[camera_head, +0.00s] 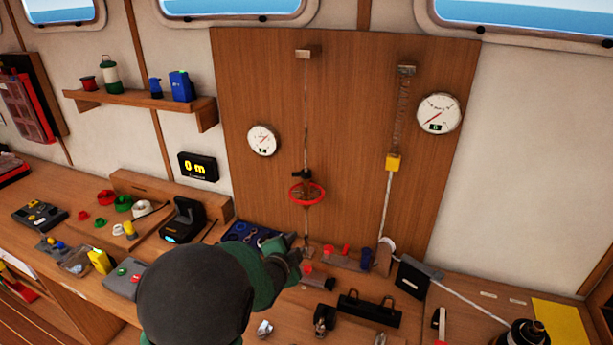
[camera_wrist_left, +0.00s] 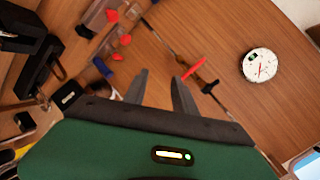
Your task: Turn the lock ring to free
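A red ring (camera_head: 307,193) sits around the vertical line on the wooden wall panel, below a small black fitting (camera_head: 302,174). I take it to be the lock ring; its lock position cannot be told. In the left wrist view the red ring (camera_wrist_left: 193,69) shows nearly edge-on, just beyond the right-hand finger. My left gripper (camera_head: 297,246) is below the ring, near the foot of the line, and apart from it. In the left wrist view its two fingers (camera_wrist_left: 160,88) are spread with nothing between them. My right gripper is in neither view.
Red and blue parts (camera_head: 345,255) stand on the bench near my gripper. A black handled case (camera_head: 370,309) lies right of it.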

